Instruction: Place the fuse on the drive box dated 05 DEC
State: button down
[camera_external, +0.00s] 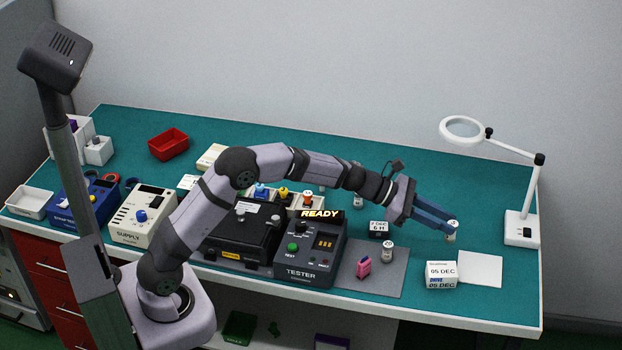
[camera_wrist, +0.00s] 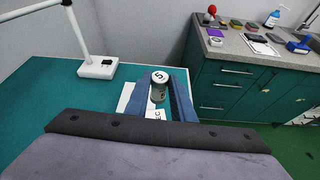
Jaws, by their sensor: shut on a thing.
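My gripper (camera_external: 452,226) is shut on a small pale cylinder, the fuse (camera_external: 451,236), and holds it above the right part of the bench. In the wrist view the fuse (camera_wrist: 159,88) stands between the blue fingers, with a "5" on its top. The white drive box (camera_external: 441,275), marked "DRIVE 05 DEC", sits at the bench's front right. It is lower in the external picture than my gripper and apart from the fuse. In the wrist view only a lettered bit of the box shows below the fingers; the rest is hidden.
A white sheet (camera_external: 482,269) lies right of the box. A magnifier lamp (camera_external: 522,228) stands at the right edge. A similar cylinder (camera_external: 387,251) and a pink object (camera_external: 364,267) are on a grey mat (camera_external: 385,282). The tester (camera_external: 311,262) reads "READY".

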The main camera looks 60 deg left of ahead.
jog(key=shift+f+p, duration=0.45)
jog(key=shift+f, duration=4.5)
jog(key=shift+f, duration=0.2)
jog(key=c, duration=1.5)
grip_release()
jog(key=shift+r, duration=0.25)
jog(key=shift+s+a, duration=0.25)
jog(key=shift+a, duration=0.05)
jog(key=b+v, duration=0.3)
jog(key=v, duration=0.8)
jog(key=shift+s+r, duration=0.1)
jog(key=shift+r, duration=0.1)
